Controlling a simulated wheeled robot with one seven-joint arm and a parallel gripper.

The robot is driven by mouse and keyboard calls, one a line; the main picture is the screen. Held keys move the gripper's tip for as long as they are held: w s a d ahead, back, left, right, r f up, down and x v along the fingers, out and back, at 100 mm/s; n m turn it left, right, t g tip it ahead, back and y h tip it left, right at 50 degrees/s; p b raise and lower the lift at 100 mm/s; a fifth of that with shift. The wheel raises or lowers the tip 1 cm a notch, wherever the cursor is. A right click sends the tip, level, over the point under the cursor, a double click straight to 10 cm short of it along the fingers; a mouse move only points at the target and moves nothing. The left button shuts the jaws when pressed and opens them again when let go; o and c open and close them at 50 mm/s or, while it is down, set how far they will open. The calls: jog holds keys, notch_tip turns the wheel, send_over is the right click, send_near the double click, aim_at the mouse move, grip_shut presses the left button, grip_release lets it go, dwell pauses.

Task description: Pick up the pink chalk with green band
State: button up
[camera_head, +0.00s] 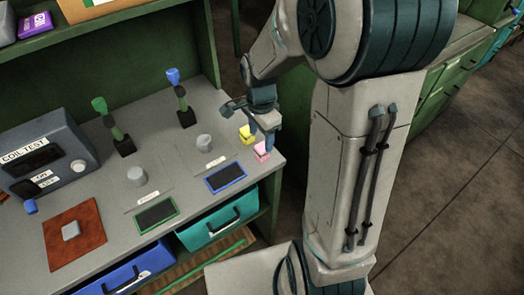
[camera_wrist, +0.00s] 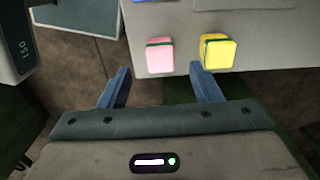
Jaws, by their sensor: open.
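The pink chalk (camera_wrist: 160,57) with a green band stands near the edge of the grey bench top in the wrist view. My gripper (camera_wrist: 160,88) is open and empty. In the wrist view its two blue fingers point toward the bench, with the pink chalk ahead between them and the yellow one ahead of the right finger.
The grey bench top (camera_head: 110,193) holds a coil test box (camera_head: 45,155), levers with green (camera_head: 99,104) and blue (camera_head: 173,76) tops, grey knobs, a blue-framed pad (camera_head: 226,177) and a brown mat (camera_head: 88,226). A teal drawer (camera_head: 215,222) is below. Floor lies beyond the bench's right edge.

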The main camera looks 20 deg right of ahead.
aim_at(262, 147)
jog(key=shift+w+d+f, duration=0.1)
jog(key=shift+d+f, duration=0.05)
jog(key=shift+f, duration=1.5)
jog(key=shift+d+f, duration=0.1)
jog(key=shift+f, duration=1.5)
jog(key=shift+c, duration=0.4)
jog(key=c, duration=1)
